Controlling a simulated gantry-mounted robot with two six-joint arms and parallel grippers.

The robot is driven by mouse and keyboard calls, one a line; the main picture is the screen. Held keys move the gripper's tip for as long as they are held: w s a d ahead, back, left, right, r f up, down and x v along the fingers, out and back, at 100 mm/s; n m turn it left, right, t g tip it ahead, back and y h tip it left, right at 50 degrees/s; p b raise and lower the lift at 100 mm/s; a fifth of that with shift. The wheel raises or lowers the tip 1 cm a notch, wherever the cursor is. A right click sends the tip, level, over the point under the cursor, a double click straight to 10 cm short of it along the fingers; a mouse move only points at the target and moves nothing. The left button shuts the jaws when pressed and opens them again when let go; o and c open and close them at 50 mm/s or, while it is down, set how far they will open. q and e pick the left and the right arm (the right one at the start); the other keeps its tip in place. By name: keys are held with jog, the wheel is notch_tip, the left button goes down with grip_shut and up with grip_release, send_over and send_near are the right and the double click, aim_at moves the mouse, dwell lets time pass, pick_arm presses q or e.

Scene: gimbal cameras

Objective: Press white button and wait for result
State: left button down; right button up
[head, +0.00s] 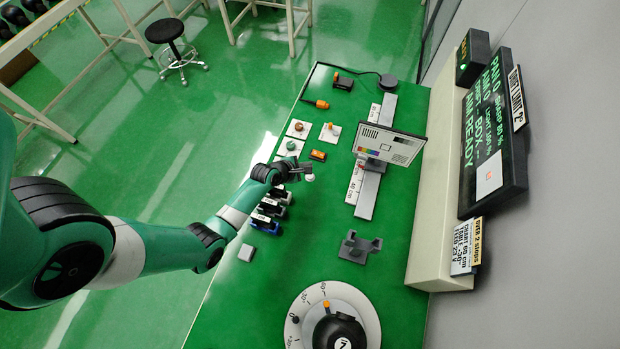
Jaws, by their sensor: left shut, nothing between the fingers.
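My left gripper (302,170) is shut and empty, low over the left side of the green table. A small white round piece (309,178) shows right at its fingertips and looks like the white button. The gripper partly hides this spot, so I cannot tell whether it touches or presses it. Just above are white plates with a green button (291,146) and a brown-orange button (299,127). A dark display (492,138) on the right shows green text, including "READY". My right gripper is not in view.
A test chart (390,143) stands on a grey rail with a ruler. Dark clips (272,207) lie below my gripper. A grey bracket (360,246) and a round dial with a black device (340,332) are nearer.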

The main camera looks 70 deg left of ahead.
aim_at(307, 177)
pick_arm(q)
notch_tip(307, 177, down, 5)
jog(key=b, duration=0.3)
jog(key=shift+r, duration=0.2)
jog(key=shift+f, duration=0.1)
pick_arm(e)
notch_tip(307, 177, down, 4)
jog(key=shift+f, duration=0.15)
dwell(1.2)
pick_arm(q)
jog(key=shift+f+b, duration=0.3)
jog(key=shift+f, duration=0.1)
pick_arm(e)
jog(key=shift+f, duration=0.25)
pick_arm(q)
jog(key=shift+f+b, duration=0.3)
jog(key=shift+f, duration=0.2)
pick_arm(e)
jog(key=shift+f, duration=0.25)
pick_arm(q)
jog(key=shift+s+d, duration=0.1)
jog(key=shift+r, duration=0.15)
jog(key=shift+r+p, duration=0.9)
jog(key=shift+p, duration=0.1)
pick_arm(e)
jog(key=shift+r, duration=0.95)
